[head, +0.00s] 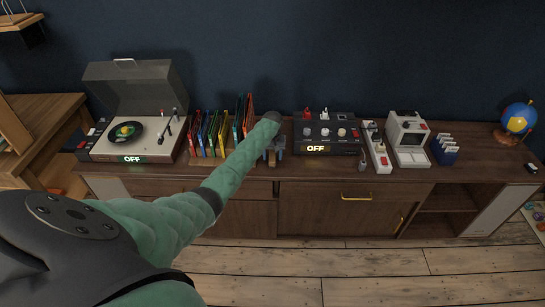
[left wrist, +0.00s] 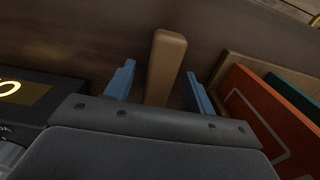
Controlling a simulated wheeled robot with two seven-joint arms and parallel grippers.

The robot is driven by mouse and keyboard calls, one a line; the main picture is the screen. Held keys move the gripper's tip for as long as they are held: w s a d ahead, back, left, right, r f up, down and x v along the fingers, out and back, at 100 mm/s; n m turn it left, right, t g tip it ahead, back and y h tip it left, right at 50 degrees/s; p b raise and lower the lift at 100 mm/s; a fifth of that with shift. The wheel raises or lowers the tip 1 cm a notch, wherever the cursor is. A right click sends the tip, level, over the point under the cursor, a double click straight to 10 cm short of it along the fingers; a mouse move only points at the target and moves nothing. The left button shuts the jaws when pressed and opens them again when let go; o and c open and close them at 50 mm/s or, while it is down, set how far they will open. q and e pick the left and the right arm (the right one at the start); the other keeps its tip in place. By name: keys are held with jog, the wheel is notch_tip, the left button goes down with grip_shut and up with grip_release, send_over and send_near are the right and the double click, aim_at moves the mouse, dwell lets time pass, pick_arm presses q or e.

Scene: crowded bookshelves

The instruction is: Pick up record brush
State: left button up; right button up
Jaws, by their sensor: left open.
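A tan wooden block, which looks like the record brush (left wrist: 165,62), stands between the two blue fingers of my left gripper (left wrist: 160,78) in the left wrist view. The gripper is open, with a gap on each side of the block, and no finger appears to touch it. In the head view my left gripper (head: 275,154) is over the sideboard top, between the record rack and the black amplifier. There the brush is hidden or too small to make out. My right gripper is not in view.
On the sideboard (head: 235,188), a turntable (head: 135,128) and a rack of colourful records (head: 215,132) stand left of the gripper. A black amplifier (head: 327,136) marked OFF stands close on its right. In the wrist view, an orange record sleeve (left wrist: 262,120) is near the right finger.

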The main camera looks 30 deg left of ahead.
aim_at(274, 156)
pick_arm(q)
jog(key=shift+f, duration=0.35)
jog(key=c, duration=1.1)
jog(key=shift+c, duration=0.3)
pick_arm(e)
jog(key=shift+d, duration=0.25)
pick_arm(q)
jog(key=shift+r, duration=0.1)
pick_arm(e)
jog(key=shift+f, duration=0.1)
